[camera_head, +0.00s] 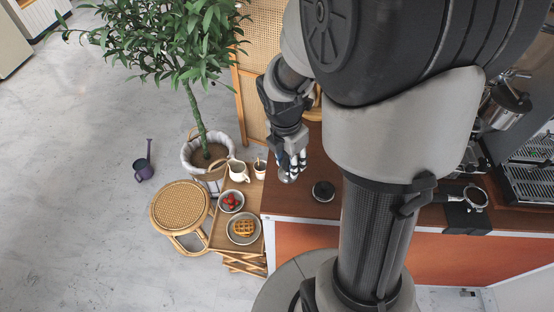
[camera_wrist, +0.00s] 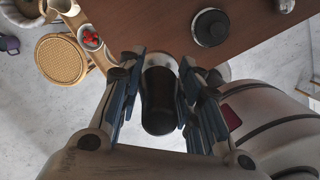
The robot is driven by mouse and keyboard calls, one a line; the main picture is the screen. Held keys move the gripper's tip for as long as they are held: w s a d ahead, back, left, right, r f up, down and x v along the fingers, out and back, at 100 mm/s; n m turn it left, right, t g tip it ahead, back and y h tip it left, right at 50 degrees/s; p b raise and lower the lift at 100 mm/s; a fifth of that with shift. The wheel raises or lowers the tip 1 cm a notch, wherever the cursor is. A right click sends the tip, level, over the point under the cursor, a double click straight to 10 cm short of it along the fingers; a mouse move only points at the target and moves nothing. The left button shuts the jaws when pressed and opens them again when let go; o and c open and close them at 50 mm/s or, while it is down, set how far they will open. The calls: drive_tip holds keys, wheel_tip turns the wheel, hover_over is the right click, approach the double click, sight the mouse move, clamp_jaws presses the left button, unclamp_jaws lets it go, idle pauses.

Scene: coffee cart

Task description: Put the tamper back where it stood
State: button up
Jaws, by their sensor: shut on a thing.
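The tamper has a black handle (camera_wrist: 158,105) and a pale metal base. My gripper (camera_wrist: 158,88) is shut on it, with a finger on each side of the handle in the wrist view. In the head view my gripper (camera_head: 291,162) is over the left end of the brown counter (camera_head: 290,203), and the metal base (camera_head: 288,179) shows under the fingers. I cannot tell whether the base touches the counter. A round black piece with a raised rim (camera_head: 323,191) lies on the counter to the right of the tamper; the wrist view shows it too (camera_wrist: 210,27).
A portafilter (camera_head: 474,197) rests on a black stand at the right, by the coffee machine (camera_head: 530,165). Left of the counter are a wooden stand with a waffle plate (camera_head: 243,229), a strawberry bowl (camera_head: 231,201), a rattan stool (camera_head: 180,207) and a potted plant (camera_head: 206,155).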

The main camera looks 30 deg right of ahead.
sight(286, 155)
wheel_tip(286, 155, down, 8)
drive_tip(key=b, duration=0.3)
drive_tip(key=shift+f, duration=0.2)
drive_tip(key=shift+f, duration=0.2)
drive_tip(key=o, duration=1.1)
drive_tip(key=shift+o, duration=0.2)
drive_tip(key=r+p, duration=0.1)
drive_tip(key=r, duration=0.3)
drive_tip(key=a+r+p, duration=0.1)
drive_tip(key=r+p, duration=0.1)
drive_tip(key=r, duration=0.2)
drive_tip(key=r+p, duration=0.1)
drive_tip(key=r, duration=0.3)
drive_tip(key=shift+s+a+p, duration=0.25)
drive_tip(key=shift+a+p, duration=0.1)
drive_tip(key=shift+p, duration=0.05)
drive_tip(key=s+a+r+m+t+y, duration=0.1)
drive_tip(key=s+a+r+m, duration=0.3)
drive_tip(key=m, duration=0.6)
drive_tip(key=s+a+r+m+t, duration=0.3)
drive_tip(key=s+a+r+m, duration=0.2)
drive_tip(key=s+r+m, duration=0.4)
drive_tip(key=shift+a+r+m+y, duration=0.35)
drive_tip(key=shift+r+m, duration=0.25)
drive_tip(key=shift+m, duration=0.2)
